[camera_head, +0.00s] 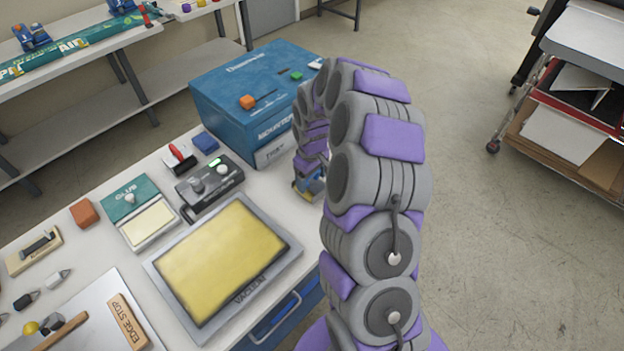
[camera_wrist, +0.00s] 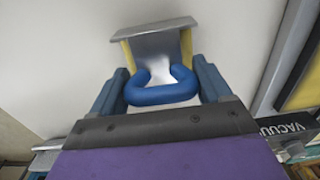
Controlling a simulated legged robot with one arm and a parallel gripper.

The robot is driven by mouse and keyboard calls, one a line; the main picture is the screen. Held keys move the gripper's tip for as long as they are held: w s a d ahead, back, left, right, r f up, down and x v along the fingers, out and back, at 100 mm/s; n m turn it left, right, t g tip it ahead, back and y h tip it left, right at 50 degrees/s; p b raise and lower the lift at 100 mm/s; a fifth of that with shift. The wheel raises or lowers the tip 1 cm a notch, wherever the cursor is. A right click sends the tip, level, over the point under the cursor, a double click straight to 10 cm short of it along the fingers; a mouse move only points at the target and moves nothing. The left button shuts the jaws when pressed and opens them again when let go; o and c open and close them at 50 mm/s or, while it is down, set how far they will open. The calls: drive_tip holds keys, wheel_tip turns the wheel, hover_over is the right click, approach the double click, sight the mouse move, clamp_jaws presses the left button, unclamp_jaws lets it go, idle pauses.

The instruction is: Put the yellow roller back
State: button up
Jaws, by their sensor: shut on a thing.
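My gripper (camera_wrist: 160,85) is shut on a tool I take to be the yellow roller (camera_wrist: 186,44). In the wrist view it has yellow sides, a blue loop and a grey metal plate across its far end. The wrist view shows a pale surface beyond it; I cannot tell if the tool touches it. In the head view my gripper (camera_head: 308,190) is low by the right edge of the white workbench (camera_head: 165,160), right of the yellow vacuum bed (camera_head: 222,255), and my arm hides part of it. A bit of yellow and blue shows there.
A black device (camera_head: 210,180), a teal-topped unit (camera_head: 130,195) and an orange block (camera_head: 84,213) stand left of my arm. A cart (camera_head: 580,110) stands at right; open floor lies between.

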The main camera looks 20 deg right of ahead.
drive_tip(key=shift+a+f, duration=0.1)
drive_tip(key=shift+a, duration=0.6)
drive_tip(key=o, duration=1)
drive_tip(key=shift+d, duration=0.1)
drive_tip(key=o, duration=0.3)
drive_tip(key=shift+d+f, duration=0.1)
drive_tip(key=shift+d, duration=0.4)
drive_tip(key=shift+o, duration=0.2)
drive_tip(key=shift+a, duration=0.1)
